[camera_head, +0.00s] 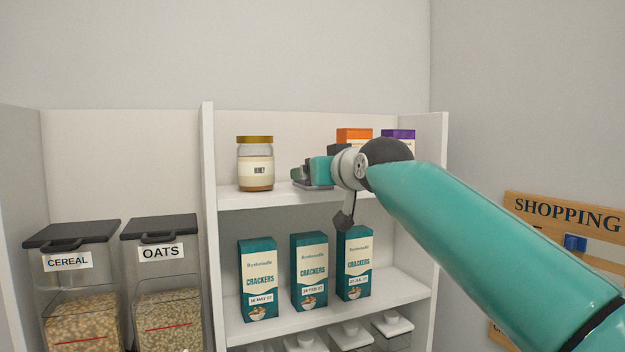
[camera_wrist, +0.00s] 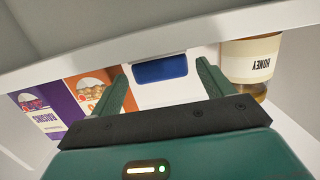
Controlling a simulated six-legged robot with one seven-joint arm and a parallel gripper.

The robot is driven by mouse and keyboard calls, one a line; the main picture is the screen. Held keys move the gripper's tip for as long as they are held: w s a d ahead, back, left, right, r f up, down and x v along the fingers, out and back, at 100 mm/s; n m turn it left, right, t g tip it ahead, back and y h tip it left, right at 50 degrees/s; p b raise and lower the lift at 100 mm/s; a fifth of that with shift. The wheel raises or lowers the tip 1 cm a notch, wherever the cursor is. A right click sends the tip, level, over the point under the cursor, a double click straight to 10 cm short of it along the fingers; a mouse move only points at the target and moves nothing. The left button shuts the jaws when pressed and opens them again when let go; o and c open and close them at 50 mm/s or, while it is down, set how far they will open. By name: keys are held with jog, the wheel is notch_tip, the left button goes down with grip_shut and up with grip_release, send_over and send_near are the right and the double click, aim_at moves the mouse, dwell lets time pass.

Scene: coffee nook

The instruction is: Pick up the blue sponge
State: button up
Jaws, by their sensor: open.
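In the wrist view the blue sponge (camera_wrist: 160,69) shows as a dark blue block with rounded corners. It lies between the two fingers of my gripper (camera_wrist: 161,72), with a gap on each side. The fingers are apart and hold nothing. In the head view my gripper (camera_head: 299,174) is over the upper shelf, just right of the honey jar. The sponge cannot be made out there, as my gripper and wrist cover that part of the shelf.
A honey jar (camera_head: 255,165) stands close beside my gripper; it also shows in the wrist view (camera_wrist: 250,62). Orange (camera_head: 354,135) and purple (camera_head: 398,137) boxes stand behind my wrist. Cracker boxes (camera_head: 309,272) fill the shelf below. The shelf unit's white divider (camera_head: 208,220) is at left.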

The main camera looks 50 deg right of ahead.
jog(key=x, duration=0.4)
jog(key=shift+w+f, duration=0.15)
jog(key=shift+w, duration=0.15)
jog(key=c, duration=1)
jog(key=shift+c, duration=0.2)
